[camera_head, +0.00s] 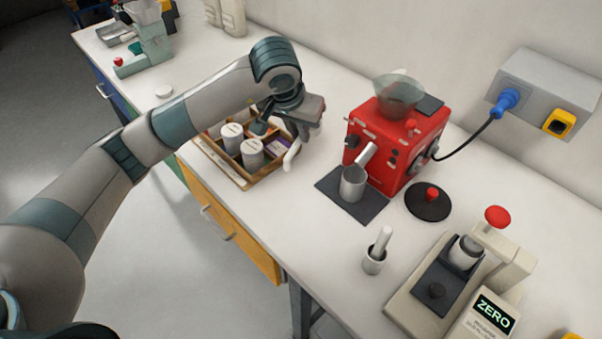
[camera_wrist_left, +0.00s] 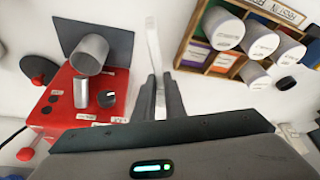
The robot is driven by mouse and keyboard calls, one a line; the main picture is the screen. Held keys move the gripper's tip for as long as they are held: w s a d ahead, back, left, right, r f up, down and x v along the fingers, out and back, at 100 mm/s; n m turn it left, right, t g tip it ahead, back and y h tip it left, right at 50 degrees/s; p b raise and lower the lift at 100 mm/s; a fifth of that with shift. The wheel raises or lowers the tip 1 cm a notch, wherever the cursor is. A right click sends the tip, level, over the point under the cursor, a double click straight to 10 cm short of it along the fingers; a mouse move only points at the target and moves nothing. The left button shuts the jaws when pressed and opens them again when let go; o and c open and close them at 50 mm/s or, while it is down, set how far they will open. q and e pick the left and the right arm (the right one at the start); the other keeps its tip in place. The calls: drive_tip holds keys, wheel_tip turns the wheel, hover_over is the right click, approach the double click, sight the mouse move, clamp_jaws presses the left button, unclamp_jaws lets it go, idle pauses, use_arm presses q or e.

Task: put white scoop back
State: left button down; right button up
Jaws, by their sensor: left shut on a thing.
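My left gripper (camera_head: 301,133) is over the right side of a wooden tray, pointing down. It is shut on a white scoop (camera_head: 291,157), which hangs below the fingers close to the tray's right edge. In the left wrist view the scoop (camera_wrist_left: 153,48) shows as a thin white strip between the fingers (camera_wrist_left: 160,98) of my left gripper. Whether it touches the counter or tray, I cannot tell. The wooden tray (camera_head: 222,168) has coloured compartments with several white-lidded canisters (camera_head: 252,151); it also shows in the left wrist view (camera_wrist_left: 184,47). My right gripper is out of view.
A red grinder (camera_head: 398,140) with a metal cup (camera_head: 352,184) on a dark mat (camera_head: 335,188) stands right of the tray. Counter between tray and mat is clear.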

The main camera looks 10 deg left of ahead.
use_arm(q)
drive_tip(key=shift+f+p, duration=1.15)
drive_tip(key=shift+f, duration=1.75)
drive_tip(key=shift+f+p, duration=0.35)
drive_tip(key=shift+f, duration=0.2)
wheel_tip(320, 180, down, 3)
drive_tip(key=shift+r+p, duration=0.2)
drive_tip(key=shift+p, duration=0.35)
drive_tip(key=shift+f, duration=0.2)
